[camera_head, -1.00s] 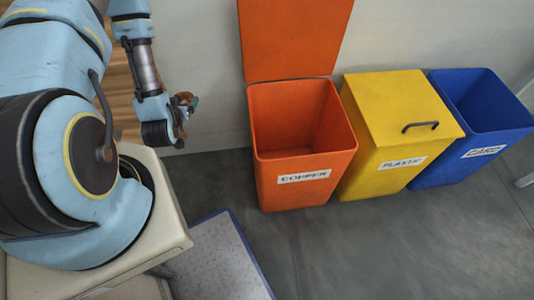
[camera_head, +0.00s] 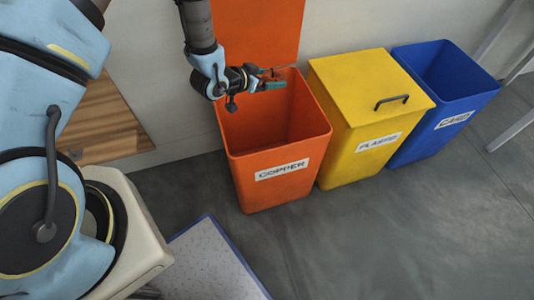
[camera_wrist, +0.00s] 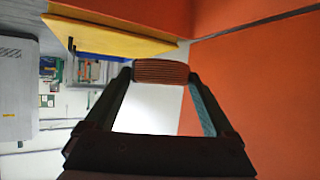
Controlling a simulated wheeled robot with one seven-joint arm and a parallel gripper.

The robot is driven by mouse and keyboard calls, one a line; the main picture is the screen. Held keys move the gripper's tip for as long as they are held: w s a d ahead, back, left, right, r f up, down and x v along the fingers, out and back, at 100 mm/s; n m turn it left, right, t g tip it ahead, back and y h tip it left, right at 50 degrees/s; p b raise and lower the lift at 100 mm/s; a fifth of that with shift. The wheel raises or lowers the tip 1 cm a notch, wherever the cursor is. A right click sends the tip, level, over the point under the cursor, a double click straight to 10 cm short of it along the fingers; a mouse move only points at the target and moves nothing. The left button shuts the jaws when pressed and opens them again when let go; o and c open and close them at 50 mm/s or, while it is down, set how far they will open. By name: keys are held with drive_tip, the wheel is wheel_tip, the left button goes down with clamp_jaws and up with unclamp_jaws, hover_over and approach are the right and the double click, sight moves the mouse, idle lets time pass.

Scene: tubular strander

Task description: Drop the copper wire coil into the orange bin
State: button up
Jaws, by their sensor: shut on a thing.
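The orange bin (camera_head: 280,170) stands open on the floor, its lid raised behind it, with a "COPPER" label on its front. My gripper (camera_head: 276,80) is over the back part of the bin's opening, near the rim. In the wrist view my gripper (camera_wrist: 163,80) is shut on the copper wire coil (camera_wrist: 161,72), a ribbed brown piece between the fingertips. The orange of the bin and lid (camera_wrist: 260,90) fills the right of the wrist view. In the head view the coil is small and hard to make out at the fingertips.
A yellow "PLASTIC" bin (camera_head: 365,115) with a shut, handled lid stands right beside the orange bin. An open blue bin (camera_head: 445,105) stands to its right. A wall is behind, and grey floor (camera_head: 400,230) lies clear in front.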

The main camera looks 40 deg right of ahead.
wheel_tip(320, 180, down, 6)
drive_tip(key=b, duration=0.3)
drive_tip(key=shift+r+b, duration=0.15)
drive_tip(key=shift+b, duration=0.15)
drive_tip(key=o, duration=1.4)
drive_tip(key=shift+c, duration=0.2)
drive_tip(key=shift+a, duration=0.1)
drive_tip(key=v, duration=1)
drive_tip(key=shift+a+b, duration=0.3)
drive_tip(key=shift+b, duration=0.05)
drive_tip(key=shift+r, duration=0.2)
